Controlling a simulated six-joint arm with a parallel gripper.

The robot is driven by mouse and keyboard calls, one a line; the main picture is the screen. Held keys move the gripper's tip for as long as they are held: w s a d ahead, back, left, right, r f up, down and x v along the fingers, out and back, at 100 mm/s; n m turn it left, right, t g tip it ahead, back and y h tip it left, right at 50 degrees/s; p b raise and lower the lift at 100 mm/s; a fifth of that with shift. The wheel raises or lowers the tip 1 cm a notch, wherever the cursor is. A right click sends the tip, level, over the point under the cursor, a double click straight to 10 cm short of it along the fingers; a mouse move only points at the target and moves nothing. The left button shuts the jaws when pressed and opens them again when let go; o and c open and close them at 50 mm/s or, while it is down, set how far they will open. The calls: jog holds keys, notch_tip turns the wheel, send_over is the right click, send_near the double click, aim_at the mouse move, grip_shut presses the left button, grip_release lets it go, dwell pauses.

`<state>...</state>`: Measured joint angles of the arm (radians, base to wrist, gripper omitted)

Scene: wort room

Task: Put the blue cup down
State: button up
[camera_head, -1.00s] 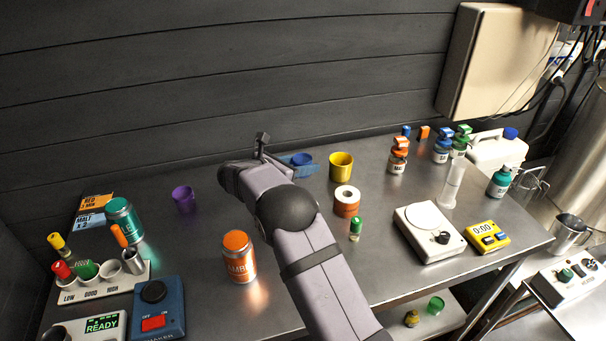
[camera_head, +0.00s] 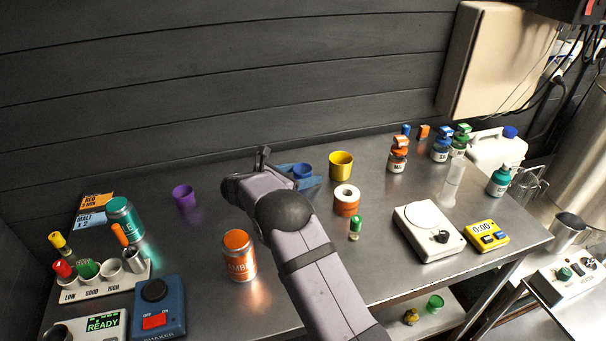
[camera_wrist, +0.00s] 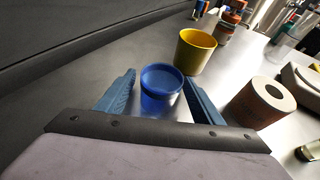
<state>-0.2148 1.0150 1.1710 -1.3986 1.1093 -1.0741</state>
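The blue cup (camera_head: 302,171) is upright between the blue fingers of my gripper (camera_head: 299,178), toward the back of the steel table. In the wrist view the cup (camera_wrist: 160,88) sits between the two fingertips of my gripper (camera_wrist: 160,78), close to its sides near the rim. The cup's inside looks empty from here. Its base is low over the metal; whether it touches the table I cannot tell. My arm hides part of the table in front of it.
A yellow cup (camera_head: 341,165) stands close behind and right of the blue cup. An orange-and-white roll (camera_head: 346,201) and a small green-capped vial (camera_head: 355,228) are to the right. A purple cup (camera_head: 184,196) stands left, with clear table between.

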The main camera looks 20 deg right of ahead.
jog(key=shift+r, duration=0.2)
jog(key=b+v, duration=0.1)
jog(key=v, duration=1)
jog(key=shift+s+a+b, duration=0.15)
jog(key=shift+a+b, duration=0.2)
jog(key=shift+s+a+r, duration=0.1)
